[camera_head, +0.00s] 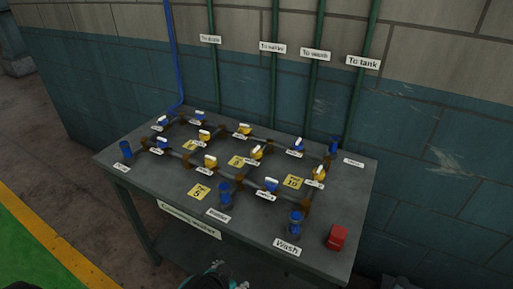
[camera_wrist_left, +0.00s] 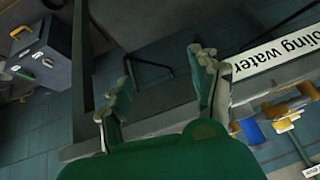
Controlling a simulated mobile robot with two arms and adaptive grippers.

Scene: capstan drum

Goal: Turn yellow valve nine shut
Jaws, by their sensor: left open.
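Several yellow valves with pale handles sit on the pipework on the grey table: one at front right (camera_head: 319,173), one in the middle (camera_head: 256,152), one left of it (camera_head: 210,160), and others at the back (camera_head: 243,128) (camera_head: 204,134). Their small labels are too blurred to read, so I cannot tell which is valve nine. My left gripper (camera_head: 222,279) is low at the bottom edge, in front of the table and away from the valves. In the left wrist view its green fingers (camera_wrist_left: 162,95) are apart with nothing between them. My right gripper does not show.
Blue valves (camera_head: 271,184) and upright blue fittings (camera_head: 295,222) share the table (camera_head: 130,145). A red block (camera_head: 337,237) sits at front right. Green pipes (camera_head: 356,95) and a blue pipe (camera_head: 172,50) run up the wall. The front edge carries a sign (camera_head: 190,220).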

